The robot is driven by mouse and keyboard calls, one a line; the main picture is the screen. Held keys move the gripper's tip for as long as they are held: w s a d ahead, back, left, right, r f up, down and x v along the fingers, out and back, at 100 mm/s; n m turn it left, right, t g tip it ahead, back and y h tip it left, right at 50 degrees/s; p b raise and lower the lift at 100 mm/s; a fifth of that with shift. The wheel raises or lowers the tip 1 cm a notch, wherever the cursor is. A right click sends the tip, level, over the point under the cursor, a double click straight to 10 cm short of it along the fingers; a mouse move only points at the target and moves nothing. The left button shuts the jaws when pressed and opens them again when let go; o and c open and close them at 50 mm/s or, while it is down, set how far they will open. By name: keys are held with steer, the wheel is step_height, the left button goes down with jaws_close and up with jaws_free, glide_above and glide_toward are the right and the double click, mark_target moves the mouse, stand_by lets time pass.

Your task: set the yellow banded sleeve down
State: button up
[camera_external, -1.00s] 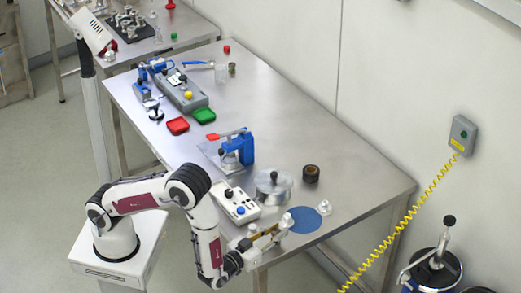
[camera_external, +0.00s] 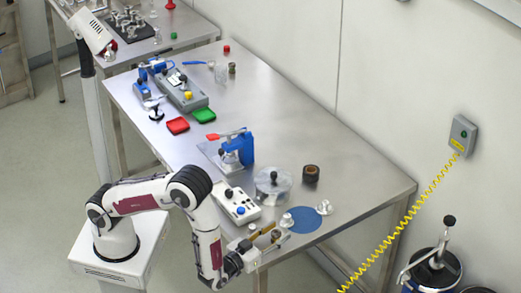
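My gripper (camera_external: 274,237) is low at the near corner of the steel table, left of the blue round mat (camera_external: 305,222). Its fingers look spread apart. A small brownish thing (camera_external: 276,234) shows between them; it may be the yellow banded sleeve, but it is too small to make out a yellow band. I cannot tell whether it touches the fingers or rests on the table. A small white fitting (camera_external: 287,220) stands just beyond the fingertips at the mat's left edge.
Another white fitting (camera_external: 325,208) stands at the mat's right. The table's right part (camera_external: 365,190) is clear.

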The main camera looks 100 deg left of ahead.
steer(key=shift+d, duration=0.15)
steer(key=shift+w+v, duration=0.25)
steer(key=shift+v, duration=3.65)
steer(key=shift+r, duration=0.1)
steer(key=shift+w, duration=0.1)
